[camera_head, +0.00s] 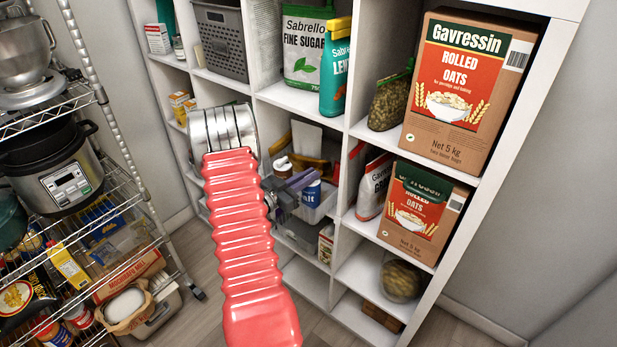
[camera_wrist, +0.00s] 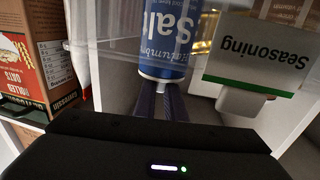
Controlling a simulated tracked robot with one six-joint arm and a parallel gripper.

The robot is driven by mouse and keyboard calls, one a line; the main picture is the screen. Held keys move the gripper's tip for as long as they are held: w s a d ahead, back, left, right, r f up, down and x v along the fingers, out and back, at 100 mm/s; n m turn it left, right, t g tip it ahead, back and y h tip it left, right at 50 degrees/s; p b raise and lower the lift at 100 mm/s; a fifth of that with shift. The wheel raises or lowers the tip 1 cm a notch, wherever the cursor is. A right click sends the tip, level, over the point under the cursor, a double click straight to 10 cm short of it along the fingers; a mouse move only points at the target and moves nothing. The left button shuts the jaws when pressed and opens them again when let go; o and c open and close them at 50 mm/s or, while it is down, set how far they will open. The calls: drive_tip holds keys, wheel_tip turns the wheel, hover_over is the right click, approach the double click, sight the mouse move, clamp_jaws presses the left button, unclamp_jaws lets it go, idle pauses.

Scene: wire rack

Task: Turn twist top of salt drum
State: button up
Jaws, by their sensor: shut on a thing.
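The salt drum (camera_head: 311,195) is blue with white "Salt" lettering and stands in a clear bin in the middle of the shelf unit. It also shows in the wrist view (camera_wrist: 166,40), where the picture is upside down. My gripper (camera_head: 303,181) is at the drum's upper end, reaching in from the left. In the wrist view its two dark fingers (camera_wrist: 166,90) come together at that end and are shut on the twist top. The top itself is mostly hidden by the fingers.
A Seasoning box (camera_wrist: 262,55) stands close beside the drum. The clear bin (camera_head: 322,212) and the white shelf boards (camera_head: 350,130) enclose the space. Rolled oats boxes (camera_head: 455,90) are to the right; a wire rack (camera_head: 130,190) stands at left.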

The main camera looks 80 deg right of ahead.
drive_tip(key=shift+a, duration=0.1)
clamp_jaws()
drive_tip(key=shift+w+m+g+y, duration=0.1)
drive_tip(key=shift+m+g+y, duration=0.2)
drive_tip(key=shift+m+g, duration=0.15)
drive_tip(key=shift+g, duration=0.35)
drive_tip(key=shift+w+d+m+g+y, duration=0.1)
drive_tip(key=shift+d+m+g+y, duration=0.05)
drive_tip(key=shift+m+g+y, duration=1.25)
drive_tip(key=shift+d+m+g+y, duration=0.1)
drive_tip(key=shift+m+g+y, duration=0.95)
drive_tip(key=shift+y, duration=0.65)
drive_tip(key=shift+m+y, duration=0.3)
drive_tip(key=o, duration=0.7)
unclamp_jaws()
